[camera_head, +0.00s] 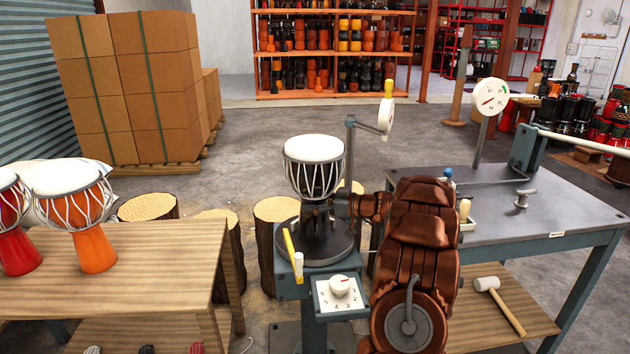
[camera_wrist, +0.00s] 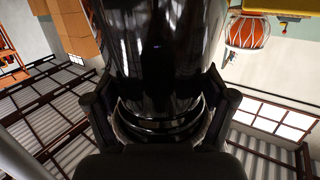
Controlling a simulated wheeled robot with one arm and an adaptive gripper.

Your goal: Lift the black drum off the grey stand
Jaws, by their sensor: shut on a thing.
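The black drum (camera_head: 314,178) has a white head and white cords and stands upright over the round plate of the grey stand (camera_head: 340,250). In the wrist view its glossy black body (camera_wrist: 160,50) fills the middle. My gripper (camera_head: 318,213) reaches in from the right at the drum's narrow lower part. In the wrist view my gripper (camera_wrist: 160,110) has one finger on each side of the narrow waist, shut on it. The drum's foot is partly hidden, and I cannot tell whether it touches the plate.
A wooden table (camera_head: 130,265) at left holds an orange drum (camera_head: 92,240) and a red drum (camera_head: 18,240). A grey workbench (camera_head: 560,205) stands at right, with a mallet (camera_head: 500,300) on its lower shelf. Log stumps (camera_head: 150,207) stand behind the stand.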

